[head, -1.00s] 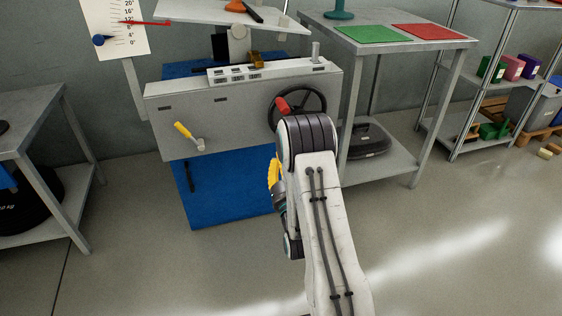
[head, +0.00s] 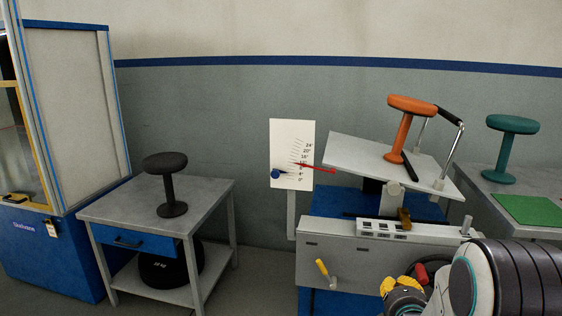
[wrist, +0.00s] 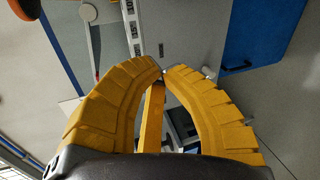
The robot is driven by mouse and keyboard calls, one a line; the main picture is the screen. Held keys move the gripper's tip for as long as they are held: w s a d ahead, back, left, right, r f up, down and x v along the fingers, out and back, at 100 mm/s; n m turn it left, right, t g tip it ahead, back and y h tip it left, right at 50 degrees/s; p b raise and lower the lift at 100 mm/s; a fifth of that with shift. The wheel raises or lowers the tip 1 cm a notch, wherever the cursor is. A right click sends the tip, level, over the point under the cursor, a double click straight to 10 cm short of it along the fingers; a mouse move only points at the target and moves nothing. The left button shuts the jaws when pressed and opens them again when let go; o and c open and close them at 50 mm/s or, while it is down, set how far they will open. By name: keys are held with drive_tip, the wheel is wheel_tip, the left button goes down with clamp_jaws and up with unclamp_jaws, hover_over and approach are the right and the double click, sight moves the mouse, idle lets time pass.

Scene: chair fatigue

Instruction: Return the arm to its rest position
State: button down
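My gripper (head: 402,291) shows at the lower right of the head view, with yellow fingers beside my dark, ribbed arm joint. In the wrist view its two yellow fingers (wrist: 163,70) curve together, and their tips meet or nearly meet. I see nothing held at the tips. A yellow bar (wrist: 151,116) shows in the gap between the fingers; I cannot tell what it belongs to. In the head view the gripper is in front of the grey test machine (head: 335,256), right of its yellow-handled crank (head: 325,273).
A tilted plate (head: 350,157) on the machine carries an orange stool (head: 404,132). A scale board (head: 292,150) with a red pointer stands left of it. A table (head: 130,209) with a black stool (head: 167,186) is further left. A teal stool (head: 507,150) stands on the right table.

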drive_tip(key=s+a+r+m+g+y+p, duration=0.1)
drive_tip(key=s+a+r+m+g+p, duration=0.2)
drive_tip(key=s+r+m+p, duration=0.45)
drive_tip(key=s+a+r+m+g+y+p, duration=0.1)
drive_tip(key=s+a+r+m+g+p, duration=0.2)
drive_tip(key=r+p, duration=0.5)
drive_tip(key=s+a+r+m+g+p, duration=0.2)
drive_tip(key=s+r, duration=0.4)
drive_tip(key=s, duration=0.3)
drive_tip(key=s+a+r+m+g+y+p, duration=0.1)
drive_tip(key=s+r+m+p, duration=0.4)
drive_tip(key=s, duration=0.5)
wheel_tip(320, 180, up, 2)
drive_tip(key=shift+s+a+r+g+p, duration=0.15)
drive_tip(key=shift+s+a+g+p, duration=0.2)
drive_tip(key=shift+g+p, duration=0.5)
drive_tip(key=shift+w+m, duration=0.1)
drive_tip(key=shift+m, duration=0.15)
